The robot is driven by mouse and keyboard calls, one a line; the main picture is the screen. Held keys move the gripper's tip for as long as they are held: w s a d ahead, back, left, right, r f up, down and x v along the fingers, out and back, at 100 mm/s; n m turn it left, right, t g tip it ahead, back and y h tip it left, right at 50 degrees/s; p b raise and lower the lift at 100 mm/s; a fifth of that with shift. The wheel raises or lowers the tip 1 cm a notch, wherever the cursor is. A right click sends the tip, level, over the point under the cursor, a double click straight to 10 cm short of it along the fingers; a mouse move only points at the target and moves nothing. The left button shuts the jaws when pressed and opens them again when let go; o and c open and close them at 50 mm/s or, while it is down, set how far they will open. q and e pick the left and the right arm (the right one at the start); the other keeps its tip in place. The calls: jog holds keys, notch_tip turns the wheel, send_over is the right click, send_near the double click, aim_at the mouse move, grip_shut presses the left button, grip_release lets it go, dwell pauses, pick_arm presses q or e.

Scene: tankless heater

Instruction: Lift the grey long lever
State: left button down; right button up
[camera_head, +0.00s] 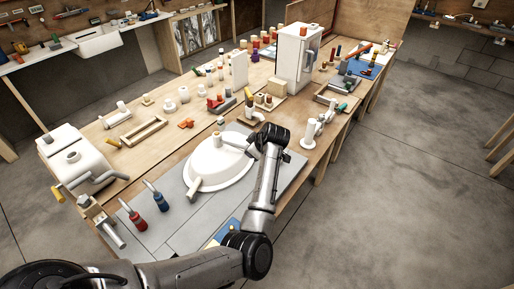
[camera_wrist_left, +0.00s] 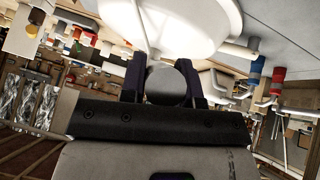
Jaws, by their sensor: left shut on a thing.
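A white round tankless heater part (camera_head: 218,172) lies on a grey mat on the bench. It also fills the top of the left wrist view (camera_wrist_left: 190,22). My left gripper (camera_head: 255,148) is at its right edge in the head view. In the left wrist view its two dark fingers (camera_wrist_left: 166,80) are on either side of a grey rounded end (camera_wrist_left: 166,86), which looks like the grey lever. The rest of the lever is hard to make out. The gripper is shut on it. My right gripper is not in view.
A white tank (camera_head: 72,158) stands at the bench's left end. A white cabinet (camera_head: 294,58) and many small parts stand farther back.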

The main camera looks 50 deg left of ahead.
pick_arm(q)
jog(key=shift+a+r+h+p, duration=0.3)
jog(key=shift+r+h+p, duration=0.2)
jog(key=shift+r+p, duration=0.35)
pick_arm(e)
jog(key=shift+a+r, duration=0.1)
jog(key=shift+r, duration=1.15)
pick_arm(q)
jog(key=c, duration=0.8)
grip_release()
jog(key=shift+c, duration=0.2)
jog(key=shift+f, duration=0.1)
jog(key=v, duration=1.3)
jog(key=shift+s+d+r, duration=0.15)
jog(key=shift+s+r, duration=0.1)
jog(key=shift+r, duration=0.15)
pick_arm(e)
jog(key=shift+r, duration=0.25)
